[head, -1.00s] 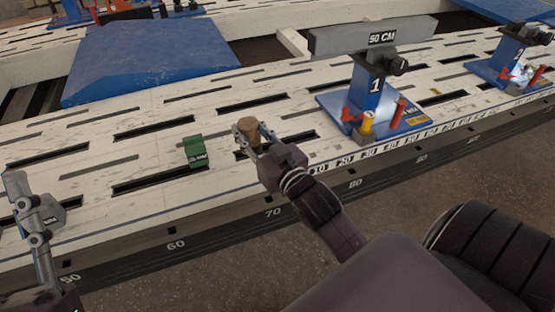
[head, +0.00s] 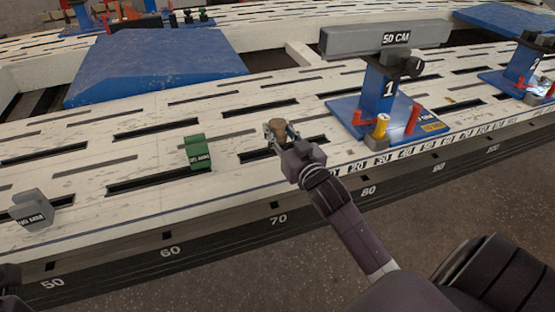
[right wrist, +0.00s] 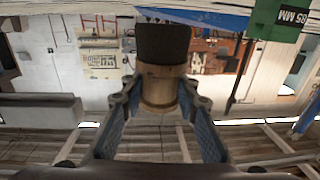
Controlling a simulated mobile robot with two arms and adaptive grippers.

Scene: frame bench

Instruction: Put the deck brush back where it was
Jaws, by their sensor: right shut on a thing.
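The deck brush (head: 277,124) shows as a small wooden piece in my right gripper (head: 281,136), over the slotted white bench top. In the right wrist view the brush (right wrist: 160,86) has a pale wooden body and a dark, blunt end pointing away from the gripper. The fingers of the right gripper (right wrist: 160,100) are closed on both sides of the wooden body. I cannot tell whether the brush touches the bench. Only a dark piece of my left arm shows at the lower left edge; its fingers are out of view.
A green block (head: 197,152) stands left of the brush. A grey block (head: 32,210) is at the far left. A blue stand marked 1 (head: 378,95) with red and yellow pegs is to the right, beneath a grey 50 CM bar (head: 345,42). A blue sloped slab (head: 155,68) lies behind.

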